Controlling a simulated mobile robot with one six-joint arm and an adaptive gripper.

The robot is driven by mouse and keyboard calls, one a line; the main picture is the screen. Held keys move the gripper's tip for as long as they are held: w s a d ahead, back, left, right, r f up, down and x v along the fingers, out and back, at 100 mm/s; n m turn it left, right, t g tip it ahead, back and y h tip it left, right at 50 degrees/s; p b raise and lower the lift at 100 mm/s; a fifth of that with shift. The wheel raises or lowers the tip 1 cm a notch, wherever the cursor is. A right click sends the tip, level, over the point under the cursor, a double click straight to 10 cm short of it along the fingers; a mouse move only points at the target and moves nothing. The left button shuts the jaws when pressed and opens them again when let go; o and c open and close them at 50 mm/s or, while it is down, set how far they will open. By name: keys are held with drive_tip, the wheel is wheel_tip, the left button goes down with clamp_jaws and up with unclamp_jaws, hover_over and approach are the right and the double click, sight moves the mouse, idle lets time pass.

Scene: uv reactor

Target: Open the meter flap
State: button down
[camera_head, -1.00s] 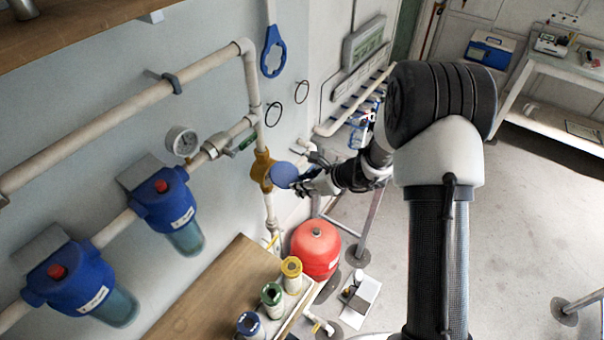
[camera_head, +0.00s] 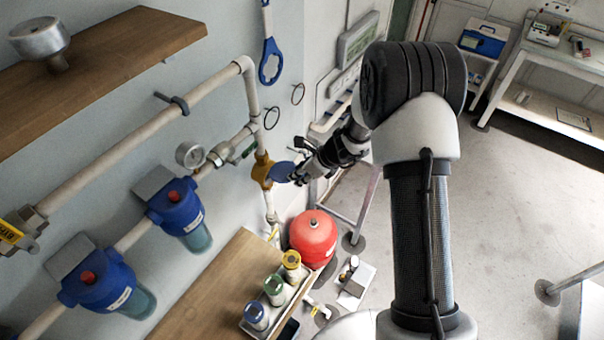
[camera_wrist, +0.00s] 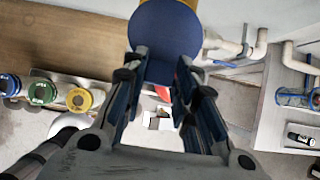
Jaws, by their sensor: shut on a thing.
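The brass meter (camera_head: 262,170) sits on the pale wall pipe, and its round blue flap (camera_head: 281,172) sticks out on the right side. In the wrist view the flap (camera_wrist: 165,38) is a large blue disc at the top centre, with a little of the brass meter (camera_wrist: 188,3) behind it. My gripper (camera_head: 297,176) reaches the flap from the right. In the wrist view my gripper's fingers (camera_wrist: 160,72) stand on both sides of the flap's near edge, shut on it. The meter face is hidden.
Blue filter housings (camera_head: 180,210) and a pressure gauge (camera_head: 190,155) are left of the meter. A wooden bench (camera_head: 215,285) with a tray of capped jars (camera_head: 275,290) lies below. A red tank (camera_head: 313,238) stands beneath my gripper. Open floor lies right.

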drive_tip(key=shift+w+a+r, duration=0.2)
drive_tip(key=shift+w+r, duration=0.05)
drive_tip(key=shift+r, duration=0.1)
drive_tip(key=c, duration=1.7)
unclamp_jaws()
drive_tip(key=o, duration=0.3)
drive_tip(key=shift+a+f, duration=0.15)
drive_tip(key=shift+f, duration=0.05)
drive_tip(key=shift+o, duration=0.6)
drive_tip(key=shift+s+d, duration=0.1)
drive_tip(key=shift+d, duration=0.1)
drive_tip(key=v, duration=1.2)
drive_tip(key=shift+s, duration=0.1)
